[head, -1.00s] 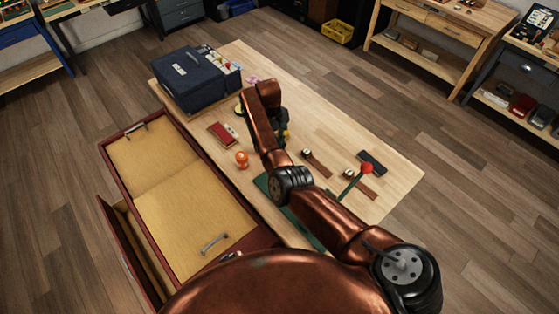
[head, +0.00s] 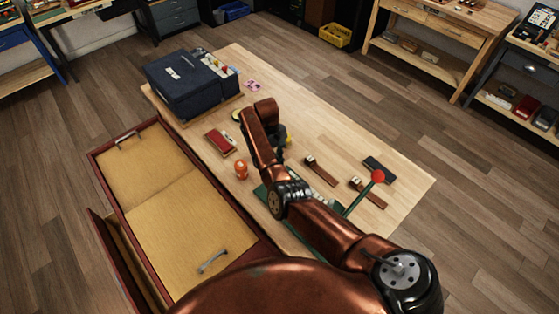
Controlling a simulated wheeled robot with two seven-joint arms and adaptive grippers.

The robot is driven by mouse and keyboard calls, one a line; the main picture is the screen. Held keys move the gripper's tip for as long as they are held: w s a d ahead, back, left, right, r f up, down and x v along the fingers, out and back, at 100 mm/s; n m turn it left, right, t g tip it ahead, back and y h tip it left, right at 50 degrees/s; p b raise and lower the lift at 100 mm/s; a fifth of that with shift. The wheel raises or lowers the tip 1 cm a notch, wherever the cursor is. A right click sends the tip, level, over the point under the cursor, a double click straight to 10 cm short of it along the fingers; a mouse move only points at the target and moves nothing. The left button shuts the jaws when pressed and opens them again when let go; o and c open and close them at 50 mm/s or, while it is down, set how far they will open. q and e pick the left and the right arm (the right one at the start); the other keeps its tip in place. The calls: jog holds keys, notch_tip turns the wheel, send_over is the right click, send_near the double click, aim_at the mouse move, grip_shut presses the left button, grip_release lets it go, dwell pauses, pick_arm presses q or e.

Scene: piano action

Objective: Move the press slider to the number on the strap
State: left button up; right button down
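The press has a green base (head: 305,198), partly hidden behind my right arm, and a green lever with a red knob (head: 378,177). I cannot make out its slider or any scale. A brown strap (head: 323,173) with a small pale piece at its far end lies on the table. A second brown strap (head: 374,198) lies to its right, partly behind the lever. Any number on them is too small to read. My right gripper (head: 281,137) is over the table's middle, beyond the press, largely hidden by my arm; its opening is unclear. My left gripper is out of view.
A dark blue case (head: 185,88) stands at the table's far left. A dark block (head: 379,169) lies near the knob.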

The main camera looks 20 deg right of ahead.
jog(key=x, duration=0.6)
jog(key=s, duration=0.1)
jog(key=s+d+p, duration=0.1)
jog(key=shift+s+r+p, duration=0.1)
jog(key=shift+s+p, duration=0.2)
jog(key=shift+s, duration=0.05)
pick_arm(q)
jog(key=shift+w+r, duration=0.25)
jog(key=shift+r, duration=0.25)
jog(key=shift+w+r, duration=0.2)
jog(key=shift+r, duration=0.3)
pick_arm(e)
jog(key=shift+s+d, duration=0.15)
jog(key=shift+s, duration=0.4)
